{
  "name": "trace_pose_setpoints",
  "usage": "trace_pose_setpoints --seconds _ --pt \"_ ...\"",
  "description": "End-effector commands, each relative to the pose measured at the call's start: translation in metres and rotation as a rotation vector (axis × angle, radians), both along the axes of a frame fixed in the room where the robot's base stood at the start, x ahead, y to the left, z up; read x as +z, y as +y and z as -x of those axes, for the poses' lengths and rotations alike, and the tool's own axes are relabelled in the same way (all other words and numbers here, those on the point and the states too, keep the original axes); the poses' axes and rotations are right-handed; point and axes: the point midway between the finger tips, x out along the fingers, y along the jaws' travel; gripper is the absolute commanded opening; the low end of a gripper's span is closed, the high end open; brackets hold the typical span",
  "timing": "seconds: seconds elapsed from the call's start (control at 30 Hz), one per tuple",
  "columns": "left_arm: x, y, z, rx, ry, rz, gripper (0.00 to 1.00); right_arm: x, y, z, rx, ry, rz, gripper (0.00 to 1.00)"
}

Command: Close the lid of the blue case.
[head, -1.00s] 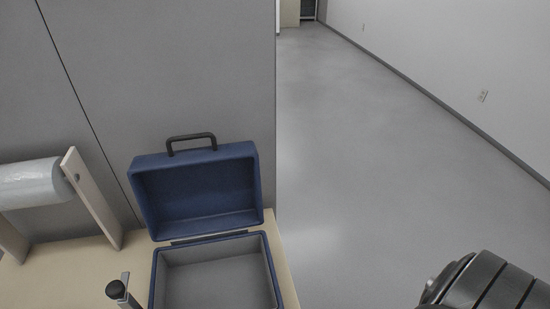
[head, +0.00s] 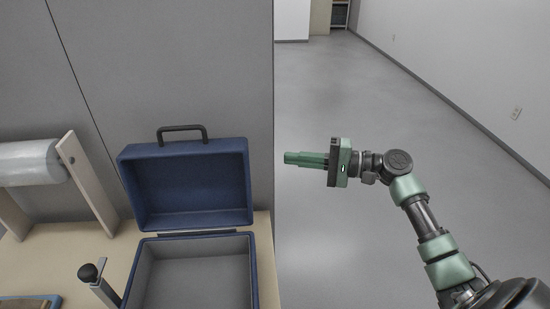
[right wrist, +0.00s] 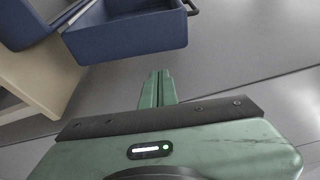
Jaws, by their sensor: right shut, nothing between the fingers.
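The blue case (head: 252,270) stands on the table with its lid (head: 187,185) raised and leaning back near the grey panel. The grey inside of the case looks empty. A black handle (head: 182,128) is on the top edge of the lid. My right gripper (head: 290,158) is shut and empty, to the right of the lid and apart from it, pointing left. In the right wrist view its closed green fingers (right wrist: 157,88) show below the blue lid (right wrist: 128,32), with a gap between. My left gripper is not in view.
A wooden stand (head: 88,182) holds a white roll (head: 28,163) at the left. A clamp-like tool with a black knob (head: 88,272) stands left of the case. A tray edge (head: 30,301) shows at the bottom left. Open grey floor (head: 350,110) lies right of the table.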

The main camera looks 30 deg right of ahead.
Motion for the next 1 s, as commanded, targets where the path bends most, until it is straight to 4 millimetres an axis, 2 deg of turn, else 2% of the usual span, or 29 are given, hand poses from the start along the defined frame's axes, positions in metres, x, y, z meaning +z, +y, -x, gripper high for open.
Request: trace_pose_setpoints --seconds 0.5,0.7,1.0 --pt "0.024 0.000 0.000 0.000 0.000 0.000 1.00 -0.003 0.062 -0.056 -0.002 0.000 -0.001 0.00" --pt "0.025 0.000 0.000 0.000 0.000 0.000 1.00 -0.006 0.070 -0.064 -0.003 0.002 0.001 0.00" --pt "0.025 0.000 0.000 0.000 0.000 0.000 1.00 -0.007 0.071 -0.064 -0.003 0.002 0.002 0.00"
